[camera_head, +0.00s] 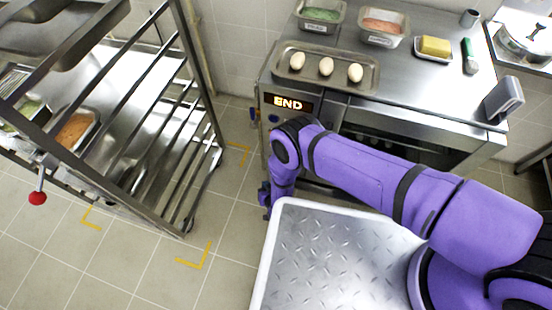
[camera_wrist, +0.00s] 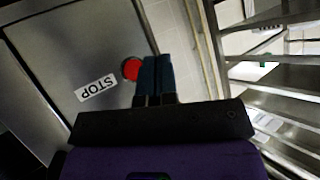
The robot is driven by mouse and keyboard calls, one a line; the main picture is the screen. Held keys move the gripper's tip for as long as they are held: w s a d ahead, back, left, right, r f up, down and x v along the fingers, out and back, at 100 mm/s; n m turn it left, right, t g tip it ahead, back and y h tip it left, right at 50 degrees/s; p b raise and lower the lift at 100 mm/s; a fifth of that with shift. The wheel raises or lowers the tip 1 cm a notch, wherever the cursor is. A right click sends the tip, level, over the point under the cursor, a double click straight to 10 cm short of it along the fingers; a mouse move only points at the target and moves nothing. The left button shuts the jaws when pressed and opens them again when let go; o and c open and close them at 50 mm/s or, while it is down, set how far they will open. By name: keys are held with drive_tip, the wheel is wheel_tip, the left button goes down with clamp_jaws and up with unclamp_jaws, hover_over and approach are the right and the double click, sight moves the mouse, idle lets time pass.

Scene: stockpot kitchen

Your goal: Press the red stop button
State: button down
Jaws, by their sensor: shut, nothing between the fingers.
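The red stop button (camera_wrist: 131,68) shows in the wrist view on a grey metal panel, beside a white label reading STOP (camera_wrist: 97,88). My gripper (camera_wrist: 155,60) is shut and empty. Its dark blue fingers reach up just right of the button and cover its right edge in the picture. I cannot tell whether they touch it. In the head view my purple arm reaches to the front left corner of the steel counter unit (camera_head: 430,95), and the button is hidden there.
A steel rack (camera_head: 180,120) stands at the left, with a red ball-ended lever (camera_head: 38,198). On the counter are a tray with three eggs (camera_head: 325,67), two food pans (camera_head: 320,14), a yellow block (camera_head: 435,46) and a green-handled tool (camera_head: 468,55). Tiled floor lies between rack and unit.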

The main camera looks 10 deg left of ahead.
drive_tip(key=w, duration=0.8)
drive_tip(key=shift+w+d, duration=0.3)
drive_tip(key=shift+w, duration=0.05)
drive_tip(key=shift+w, duration=0.15)
idle(1.9)
drive_tip(key=shift+w, duration=0.3)
drive_tip(key=shift+w+d, duration=0.1)
drive_tip(key=shift+w, duration=0.3)
idle(0.7)
drive_tip(key=shift+s, duration=0.85)
drive_tip(key=shift+s+a, duration=0.15)
drive_tip(key=shift+s, duration=1.1)
drive_tip(key=shift+s+a, duration=0.1)
drive_tip(key=shift+s, duration=1.15)
